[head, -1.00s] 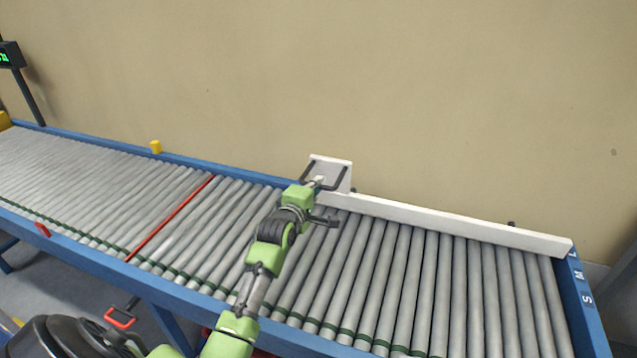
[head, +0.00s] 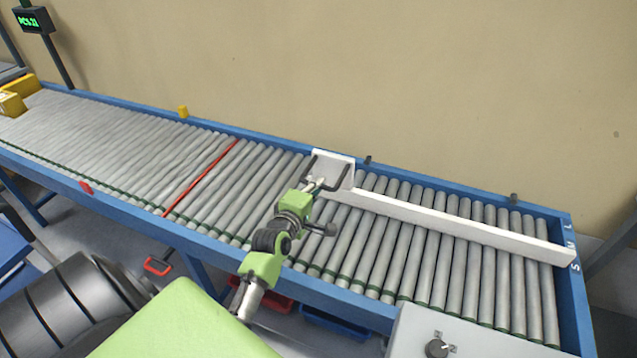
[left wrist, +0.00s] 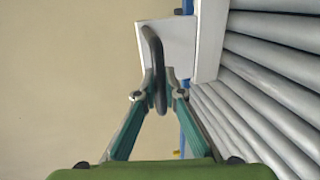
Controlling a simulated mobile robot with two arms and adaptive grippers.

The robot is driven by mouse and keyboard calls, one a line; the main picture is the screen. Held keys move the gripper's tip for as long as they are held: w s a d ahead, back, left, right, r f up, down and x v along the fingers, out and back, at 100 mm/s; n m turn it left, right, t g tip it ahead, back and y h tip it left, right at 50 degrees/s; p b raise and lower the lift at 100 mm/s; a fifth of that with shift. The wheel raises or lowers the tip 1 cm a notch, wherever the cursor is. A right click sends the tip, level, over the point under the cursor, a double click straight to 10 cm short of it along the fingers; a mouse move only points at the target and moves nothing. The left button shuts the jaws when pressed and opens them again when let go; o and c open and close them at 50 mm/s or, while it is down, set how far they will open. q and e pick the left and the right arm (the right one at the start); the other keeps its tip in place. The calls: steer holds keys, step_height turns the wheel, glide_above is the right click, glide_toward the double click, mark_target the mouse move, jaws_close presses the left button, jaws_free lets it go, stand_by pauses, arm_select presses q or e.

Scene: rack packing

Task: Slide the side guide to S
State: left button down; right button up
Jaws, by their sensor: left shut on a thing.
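The side guide (head: 450,222) is a long white bar lying over the rollers, with a white plate (head: 333,160) and a dark handle at its left end. My left gripper (head: 316,186) is shut on the handle. In the left wrist view, the teal fingers of the gripper (left wrist: 160,95) close around the dark handle (left wrist: 154,45) in front of the white plate (left wrist: 180,45). My right gripper is not in view.
The blue-framed roller conveyor (head: 370,315) has bare rollers on the near side of the guide. Posts stand on the far rail, including a yellow one (head: 183,111). A grey box with a knob (head: 437,348) is at the near edge. A yellow box (head: 12,103) lies far left.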

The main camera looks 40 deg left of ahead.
arm_select(q)
steer(key=shift+s+f, duration=0.1)
steer(key=shift+f, duration=0.15)
steer(key=c, duration=2.1)
jaws_free()
steer(key=shift+c, duration=0.2)
steer(key=shift+s+r, duration=0.15)
steer(key=shift+r, duration=0.05)
steer(key=v, duration=1.2)
steer(key=shift+d, duration=0.1)
